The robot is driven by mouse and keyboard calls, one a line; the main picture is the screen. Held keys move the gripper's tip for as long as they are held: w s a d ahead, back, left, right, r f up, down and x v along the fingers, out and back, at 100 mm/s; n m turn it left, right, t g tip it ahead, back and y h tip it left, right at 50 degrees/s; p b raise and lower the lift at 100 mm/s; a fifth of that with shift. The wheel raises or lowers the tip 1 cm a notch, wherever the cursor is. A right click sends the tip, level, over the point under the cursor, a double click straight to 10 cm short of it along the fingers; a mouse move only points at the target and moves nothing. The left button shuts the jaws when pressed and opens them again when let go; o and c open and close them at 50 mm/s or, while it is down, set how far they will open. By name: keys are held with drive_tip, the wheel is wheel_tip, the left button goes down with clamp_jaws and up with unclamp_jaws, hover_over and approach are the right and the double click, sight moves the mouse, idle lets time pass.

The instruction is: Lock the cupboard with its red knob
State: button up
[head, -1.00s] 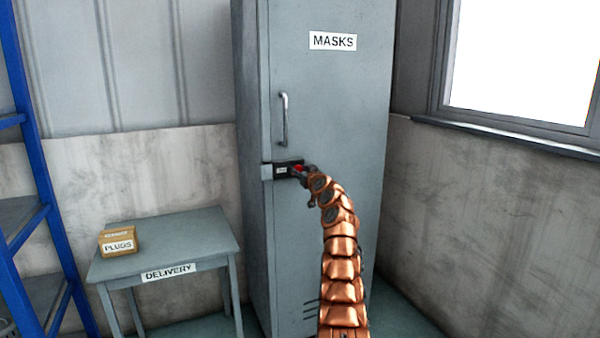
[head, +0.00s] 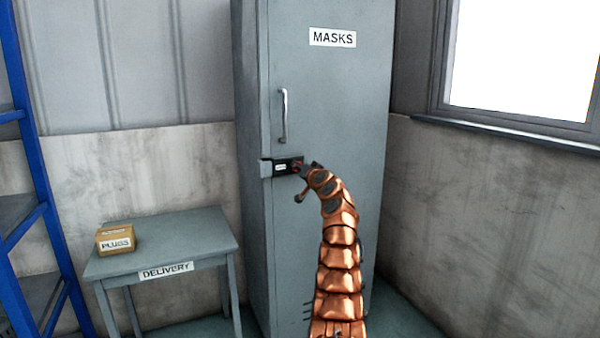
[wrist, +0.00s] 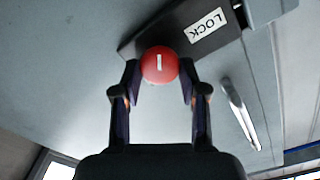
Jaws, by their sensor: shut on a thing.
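The grey cupboard (head: 335,110) with a MASKS label stands closed in the head view. Its dark latch plate (head: 284,168) sits below the vertical door handle (head: 284,116). In the wrist view the red knob (wrist: 160,64) is round with a short white mark, beside the LOCK label (wrist: 206,25). My gripper (wrist: 159,80) is shut on the red knob, one finger on each side. In the head view my gripper (head: 301,178) is at the plate and mostly hides the knob.
A grey table (head: 205,238) labelled DELIVERY stands left of the cupboard, with a PLUGS box (head: 115,239) on it. A blue shelf rack (head: 40,190) is at the far left. A window (head: 520,60) is at the right.

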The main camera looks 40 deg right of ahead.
drive_tip(key=shift+m+p, duration=0.95)
drive_tip(key=shift+m, duration=4.55)
drive_tip(key=o, duration=1.1)
drive_tip(key=shift+f, duration=0.15)
drive_tip(key=shift+s, duration=0.15)
